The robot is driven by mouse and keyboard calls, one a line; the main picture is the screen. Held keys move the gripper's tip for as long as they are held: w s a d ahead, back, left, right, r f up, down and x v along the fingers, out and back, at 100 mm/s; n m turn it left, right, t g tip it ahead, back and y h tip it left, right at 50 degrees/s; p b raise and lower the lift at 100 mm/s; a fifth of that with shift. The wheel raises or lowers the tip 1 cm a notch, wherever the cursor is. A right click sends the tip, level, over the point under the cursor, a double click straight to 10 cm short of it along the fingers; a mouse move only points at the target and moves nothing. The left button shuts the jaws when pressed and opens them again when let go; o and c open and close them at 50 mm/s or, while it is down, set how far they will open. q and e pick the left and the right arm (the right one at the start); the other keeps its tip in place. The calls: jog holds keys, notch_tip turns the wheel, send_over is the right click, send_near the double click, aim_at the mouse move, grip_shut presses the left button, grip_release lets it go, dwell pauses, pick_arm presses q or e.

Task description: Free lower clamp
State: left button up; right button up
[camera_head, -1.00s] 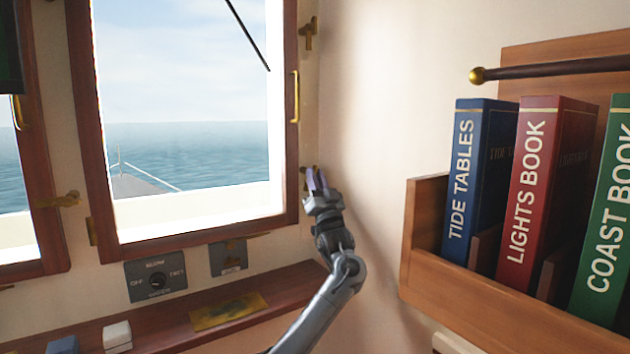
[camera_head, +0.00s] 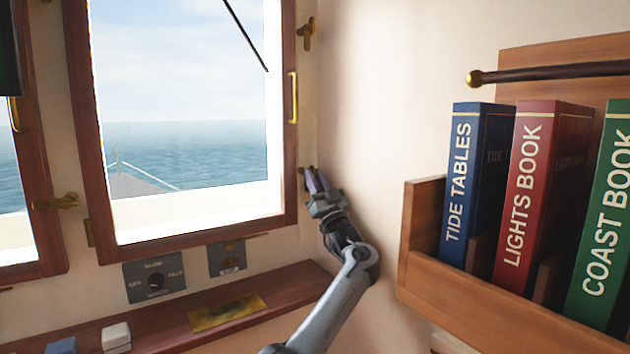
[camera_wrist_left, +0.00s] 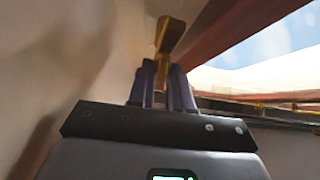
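The lower clamp (camera_head: 305,170) is a small brass piece on the wall at the window's lower right edge, partly hidden by my fingers. My left gripper (camera_head: 316,182) is at it, fingers pointing up and tilted left. In the left wrist view a brass clamp (camera_wrist_left: 169,36) rises past the tips of my left gripper (camera_wrist_left: 163,75). Its narrow lower part lies between the two purple fingers. Whether they press on it I cannot tell. The window frame (camera_head: 284,160) is dark red wood with a brass handle (camera_head: 293,97). My right gripper is not in view.
Another brass clamp (camera_head: 307,33) is higher on the same side. A wooden bookshelf (camera_head: 425,215) with thick books stands close on the right. A wooden ledge (camera_head: 285,287) and a control panel (camera_head: 154,281) lie below the window. Bare wall lies between window and bookshelf.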

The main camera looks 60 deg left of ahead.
pick_arm(q)
jog(key=o, duration=0.4)
jog(key=b+v, duration=0.2)
jog(key=v, duration=0.8)
jog(key=shift+d+f, duration=0.25)
